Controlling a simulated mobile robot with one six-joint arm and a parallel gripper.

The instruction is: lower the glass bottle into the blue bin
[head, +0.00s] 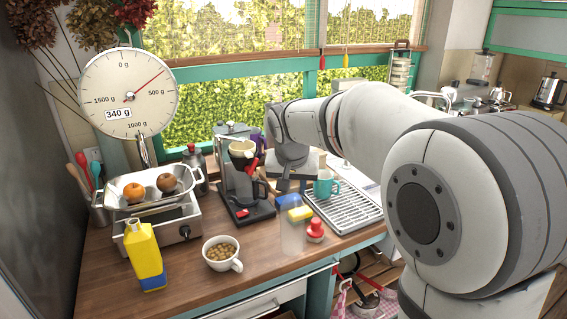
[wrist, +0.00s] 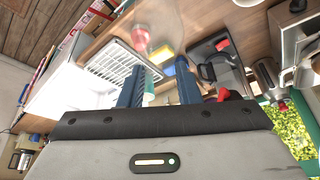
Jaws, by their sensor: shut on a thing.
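The glass bottle (head: 292,237) is a clear, nearly colourless upright shape just below my gripper (head: 284,187) in the head view. My gripper points down and is shut on the bottle. Its dark blue fingers also show in the wrist view (wrist: 158,82), where the bottle's see-through body (wrist: 163,22) is faint beyond the fingertips. The exact grip is hard to see through the clear glass. The bottle appears over the wooden counter; whether its base touches is unclear. I cannot make out a blue bin in either view.
A coffee maker (head: 242,185) stands left, a teal mug (head: 326,187) and drying rack (head: 343,208) right. A bean-filled cup (head: 222,268) and yellow bottle (head: 143,255) stand front left.

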